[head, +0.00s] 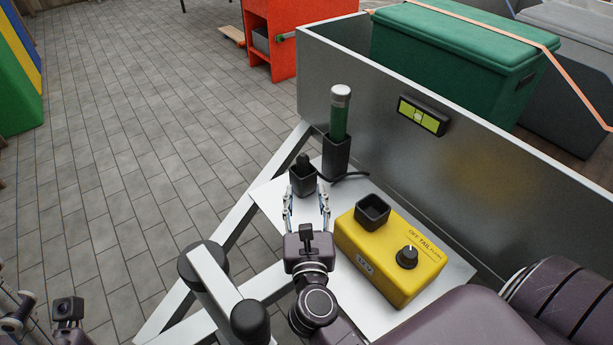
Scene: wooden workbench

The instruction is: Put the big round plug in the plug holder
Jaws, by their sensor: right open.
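A green cylinder with a silver top (340,112) stands upright in a tall square black holder (336,158). Beside it to the left is a shorter square black holder (302,182) with a dark, round-topped piece (302,160) standing in it. A third square black socket (373,211), which looks empty, sits on a yellow box (385,250). I cannot tell for certain which piece is the big round plug. My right gripper (306,192) is open and empty, its fingers pointing at the shorter holder from the near side. Parts of my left gripper (18,308) show at the lower left edge; its jaws are unclear.
The yellow box carries a black knob (407,257). A black cable (352,175) lies by the tall holder. A grey metal wall (470,150) with a green level (423,115) rises behind; a green case (455,50) stands beyond it. Tiled floor lies left of the white panel.

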